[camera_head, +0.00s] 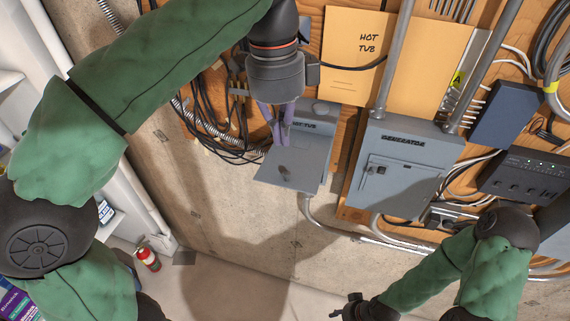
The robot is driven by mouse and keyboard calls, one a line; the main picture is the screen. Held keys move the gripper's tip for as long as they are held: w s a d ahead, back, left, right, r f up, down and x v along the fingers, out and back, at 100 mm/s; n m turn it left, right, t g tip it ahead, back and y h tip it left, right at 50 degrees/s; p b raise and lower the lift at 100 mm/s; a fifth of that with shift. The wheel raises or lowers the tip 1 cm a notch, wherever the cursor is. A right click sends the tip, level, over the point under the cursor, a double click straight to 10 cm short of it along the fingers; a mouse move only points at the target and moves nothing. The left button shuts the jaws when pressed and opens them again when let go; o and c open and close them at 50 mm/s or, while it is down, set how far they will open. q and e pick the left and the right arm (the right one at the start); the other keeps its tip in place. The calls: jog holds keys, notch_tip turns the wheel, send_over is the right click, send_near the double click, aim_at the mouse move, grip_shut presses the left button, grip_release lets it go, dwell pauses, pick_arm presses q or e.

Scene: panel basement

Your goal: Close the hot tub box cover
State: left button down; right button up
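The grey hot tub box (323,118) is on the wooden panel, under the yellow sheet marked HOT TUB. Its grey cover (298,178) stands open, tilted outward from the box's lower part, with a small dark knob or latch on it. My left gripper (281,143) reaches down from above, in front of the box, and partly hides its label and left side. Its purple fingers come together at the tips, over the cover's upper edge; I cannot tell whether they touch it. My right gripper (350,307) is low, well away from the box, and its fingers are unclear.
The grey generator box (398,165) is right of the hot tub box, with conduits above and below. Black cables (208,115) hang at the left. A red bottle (148,258) stands on the floor near white shelving.

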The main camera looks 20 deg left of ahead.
aim_at(286, 175)
pick_arm(q)
jog(key=f, duration=0.7)
jog(key=shift+s+d+f, duration=0.3)
jog(key=shift+f, duration=0.05)
pick_arm(e)
jog(key=shift+s+f, duration=0.15)
jog(key=shift+f, duration=0.15)
pick_arm(q)
jog(key=shift+w+f+b, duration=0.1)
jog(key=shift+b, duration=0.3)
pick_arm(e)
jog(key=shift+f, duration=0.15)
